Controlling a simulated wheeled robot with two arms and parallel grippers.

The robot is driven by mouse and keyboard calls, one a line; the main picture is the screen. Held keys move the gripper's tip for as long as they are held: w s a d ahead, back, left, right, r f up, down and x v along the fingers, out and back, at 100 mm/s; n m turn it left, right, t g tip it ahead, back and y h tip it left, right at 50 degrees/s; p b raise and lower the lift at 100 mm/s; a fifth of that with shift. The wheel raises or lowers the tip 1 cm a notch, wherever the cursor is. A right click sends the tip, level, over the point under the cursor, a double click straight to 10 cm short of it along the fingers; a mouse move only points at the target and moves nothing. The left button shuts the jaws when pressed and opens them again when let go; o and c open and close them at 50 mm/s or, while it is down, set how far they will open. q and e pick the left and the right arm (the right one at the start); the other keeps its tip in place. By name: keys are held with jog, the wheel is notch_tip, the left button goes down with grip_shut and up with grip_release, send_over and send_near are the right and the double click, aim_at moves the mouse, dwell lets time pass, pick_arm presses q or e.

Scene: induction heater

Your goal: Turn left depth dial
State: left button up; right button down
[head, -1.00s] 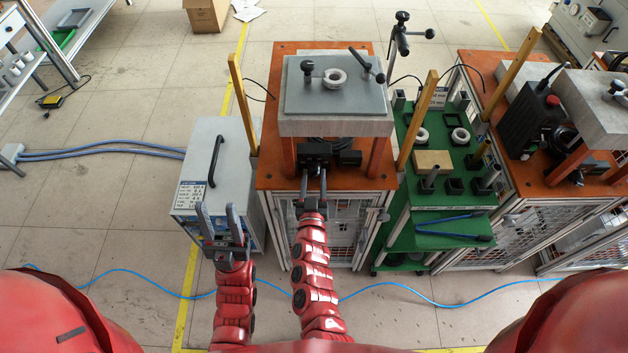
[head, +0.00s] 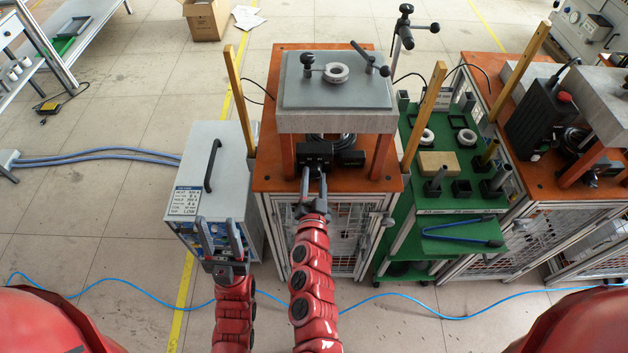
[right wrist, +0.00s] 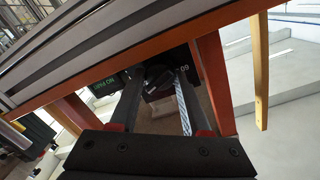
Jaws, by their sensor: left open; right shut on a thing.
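Under the raised plate of the left orange-topped bench is a black control box (head: 315,152), with a second black unit beside it on the right. In the right wrist view a dark round dial (right wrist: 157,77) is on the box front, with digits ending in "09" to its right. My right gripper (head: 314,172) reaches in from the front, and its fingers (right wrist: 160,85) are on either side of the dial, shut on it. The fingers hide part of the dial in the head view. My left gripper (head: 216,222) is open and empty, in front of the grey cabinet.
The grey cabinet (head: 212,165) with a black handle stands left of the bench (head: 262,178). A thick grey plate (head: 335,120) on orange posts overhangs the box. A green shelf cart (head: 425,200) stands close on the right. Blue hoses lie on the floor.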

dwell(0.4)
jog(key=shift+c, duration=1.8)
grip_release()
jog(key=shift+s, duration=0.1)
jog(key=s+p, duration=0.7)
jog(key=s, duration=1)
jog(key=shift+a+r, duration=0.25)
jog(key=shift+r, duration=0.05)
jog(key=shift+s, duration=0.1)
